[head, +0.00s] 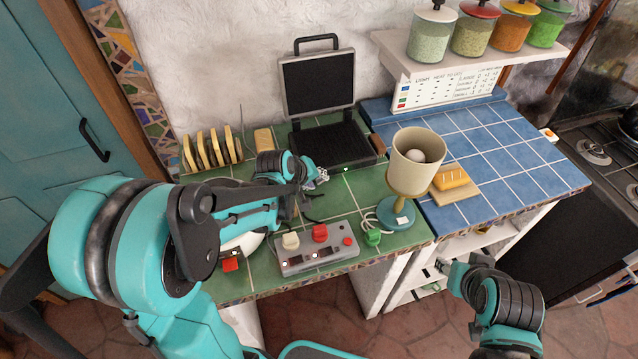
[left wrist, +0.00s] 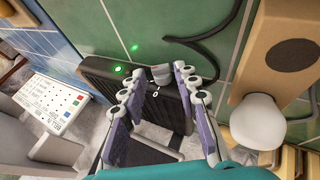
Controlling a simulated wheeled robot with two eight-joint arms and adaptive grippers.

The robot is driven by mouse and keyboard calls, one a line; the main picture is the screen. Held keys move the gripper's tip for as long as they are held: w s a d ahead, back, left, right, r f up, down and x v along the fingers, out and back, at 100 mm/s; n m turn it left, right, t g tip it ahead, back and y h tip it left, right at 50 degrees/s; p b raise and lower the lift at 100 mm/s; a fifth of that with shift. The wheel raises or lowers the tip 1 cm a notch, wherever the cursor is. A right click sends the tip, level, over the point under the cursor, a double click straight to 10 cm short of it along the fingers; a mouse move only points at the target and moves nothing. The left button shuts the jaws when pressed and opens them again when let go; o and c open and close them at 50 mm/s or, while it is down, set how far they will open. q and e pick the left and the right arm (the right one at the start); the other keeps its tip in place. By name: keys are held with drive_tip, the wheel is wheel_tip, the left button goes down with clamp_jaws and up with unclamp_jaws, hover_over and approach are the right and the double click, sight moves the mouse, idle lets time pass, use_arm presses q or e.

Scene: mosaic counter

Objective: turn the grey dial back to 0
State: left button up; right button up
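The grey dial (left wrist: 161,74) is a small knob at the front edge of the black ribbed grill (left wrist: 104,76), with a white 0 mark beside it. Its pointer setting is too small to read. My left gripper (left wrist: 157,80) is open, its purple-padded fingers apart on either side of the dial; I cannot tell whether they touch it. In the head view my left gripper (head: 312,178) is at the front of the open grill (head: 325,143), and the dial is hidden there. My right gripper (head: 452,270) is low by the counter front, with its fingers unclear.
A green light (left wrist: 118,69) glows on the grill. A control box (head: 330,256) with beige and red knobs stands at the counter's front edge. A lamp (head: 415,165) stands right of the grill, and a toast rack (head: 212,150) stands left. The blue tiles (head: 500,145) are mostly clear.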

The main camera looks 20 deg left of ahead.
use_arm(q)
drive_tip(key=shift+x, duration=1.15)
drive_tip(key=shift+a, duration=0.1)
drive_tip(key=shift+c, duration=0.4)
clamp_jaws()
drive_tip(key=shift+s+a+f+t+h+b, duration=0.15)
drive_tip(key=shift+f+t+h+b, duration=0.35)
drive_tip(key=shift+b, duration=0.7)
drive_tip(key=shift+r+n+t+h+b, duration=0.25)
drive_tip(key=shift+n+t+h+b, duration=0.05)
drive_tip(key=shift+h+b, duration=0.25)
drive_tip(key=shift+o, duration=0.4)
unclamp_jaws()
